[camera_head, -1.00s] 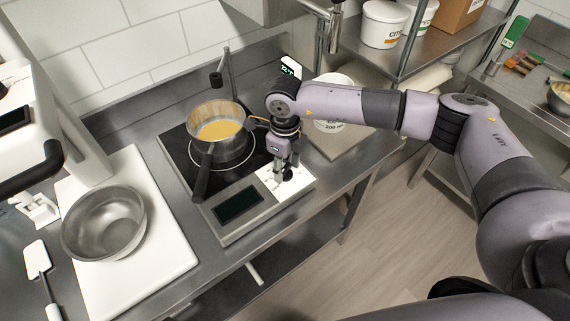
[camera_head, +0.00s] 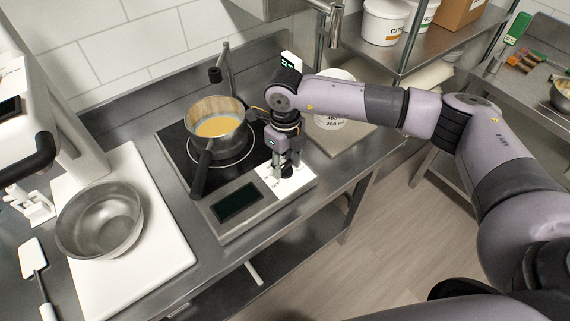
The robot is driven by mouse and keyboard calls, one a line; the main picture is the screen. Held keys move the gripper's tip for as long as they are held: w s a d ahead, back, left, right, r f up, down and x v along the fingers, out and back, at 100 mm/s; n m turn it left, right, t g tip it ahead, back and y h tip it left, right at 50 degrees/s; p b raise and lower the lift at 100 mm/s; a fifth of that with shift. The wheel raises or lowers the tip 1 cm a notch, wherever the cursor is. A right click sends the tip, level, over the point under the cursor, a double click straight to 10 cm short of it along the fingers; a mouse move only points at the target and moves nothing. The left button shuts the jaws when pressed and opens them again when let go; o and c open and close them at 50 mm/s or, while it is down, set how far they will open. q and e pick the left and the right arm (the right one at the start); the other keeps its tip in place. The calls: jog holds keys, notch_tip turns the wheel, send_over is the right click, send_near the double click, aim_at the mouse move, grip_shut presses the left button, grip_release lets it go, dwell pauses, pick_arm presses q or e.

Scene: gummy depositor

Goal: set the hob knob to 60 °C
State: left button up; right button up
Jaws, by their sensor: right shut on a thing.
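The hob (camera_head: 169,147) is a black glass plate with a steel front panel on the counter. Its dark display (camera_head: 236,203) looks blank, with no readable number. The black hob knob (camera_head: 287,171) sits on the white dial plate (camera_head: 272,185) at the panel's right end. My right gripper (camera_head: 285,166) points down over the dial and is shut on the knob. The fingers hide part of the knob, and the dial marks are too small to read. A pot (camera_head: 218,147) with yellow-orange liquid stands on the hob, its dark handle pointing to the front. My left gripper is out of view.
A metal bowl (camera_head: 100,219) sits on a white board (camera_head: 166,262) at the left. A white spatula (camera_head: 33,262) lies beside it. A white tub (camera_head: 333,112) stands right of the hob, behind my right arm. A small probe (camera_head: 215,75) on a stand rises behind the pot.

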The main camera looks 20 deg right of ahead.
jog(key=m+b, duration=0.1)
jog(key=m, duration=0.1)
jog(key=m+b, duration=0.1)
jog(key=b, duration=0.1)
jog(key=shift+f+m, duration=0.2)
jog(key=shift+m, duration=0.2)
jog(key=m+b, duration=0.3)
jog(key=m, duration=0.1)
jog(key=m+b, duration=0.2)
jog(key=m, duration=0.2)
jog(key=shift+r, duration=0.1)
jog(key=shift+r+m+b, duration=0.15)
jog(key=shift+m+b, duration=0.6)
jog(key=shift+m, duration=1.15)
jog(key=o, duration=1.2)
jog(key=shift+c, duration=0.2)
